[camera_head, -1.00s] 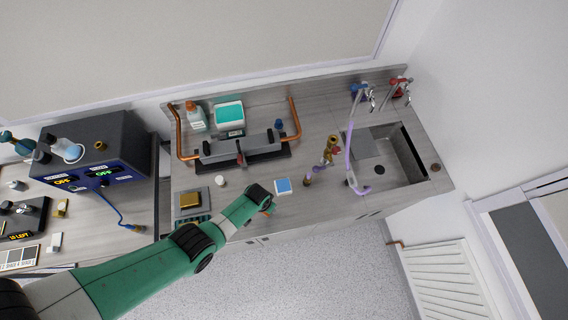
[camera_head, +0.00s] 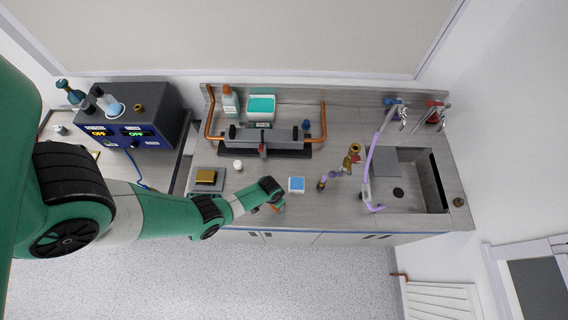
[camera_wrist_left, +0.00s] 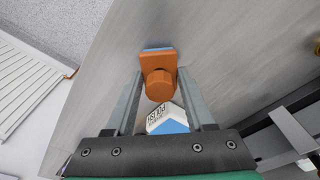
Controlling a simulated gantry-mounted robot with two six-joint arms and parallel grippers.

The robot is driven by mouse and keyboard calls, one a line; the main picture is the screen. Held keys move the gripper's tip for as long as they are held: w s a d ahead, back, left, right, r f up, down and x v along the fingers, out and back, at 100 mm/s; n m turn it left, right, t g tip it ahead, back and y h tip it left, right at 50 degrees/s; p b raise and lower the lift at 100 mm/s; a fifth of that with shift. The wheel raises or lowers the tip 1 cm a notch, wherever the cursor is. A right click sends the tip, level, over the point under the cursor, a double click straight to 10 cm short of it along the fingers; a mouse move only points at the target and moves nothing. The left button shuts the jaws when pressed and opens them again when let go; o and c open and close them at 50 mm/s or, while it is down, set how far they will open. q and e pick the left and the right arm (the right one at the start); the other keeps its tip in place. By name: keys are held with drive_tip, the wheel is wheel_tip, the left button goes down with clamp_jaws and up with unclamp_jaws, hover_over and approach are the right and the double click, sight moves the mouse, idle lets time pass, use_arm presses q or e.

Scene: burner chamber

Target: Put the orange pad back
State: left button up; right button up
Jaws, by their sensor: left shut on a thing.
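The orange pad (camera_wrist_left: 159,84) has a round knob and a flat plate with a light blue edge. It is between the fingertips of my left gripper (camera_wrist_left: 160,98), which is shut on it. In the head view the left gripper (camera_head: 274,203) is low near the bench's front edge, with a bit of orange showing at its tip. I cannot tell whether the pad touches the bench. A white and blue square (camera_head: 297,185) lies just right of the gripper; a white and blue lettered thing (camera_wrist_left: 168,120) also shows between the fingers. My right gripper is not in view.
A grey tray with a gold block (camera_head: 206,177) and a small white pot (camera_head: 238,165) are left of the gripper. A long dark fixture (camera_head: 265,140) stands behind. A brass burner (camera_head: 352,158) with purple hose and a sink (camera_head: 413,190) are to the right.

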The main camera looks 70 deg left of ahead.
use_arm(q)
drive_tip(key=shift+f, duration=0.3)
drive_tip(key=shift+f, duration=0.2)
drive_tip(key=o, duration=1.3)
drive_tip(key=shift+r, duration=0.1)
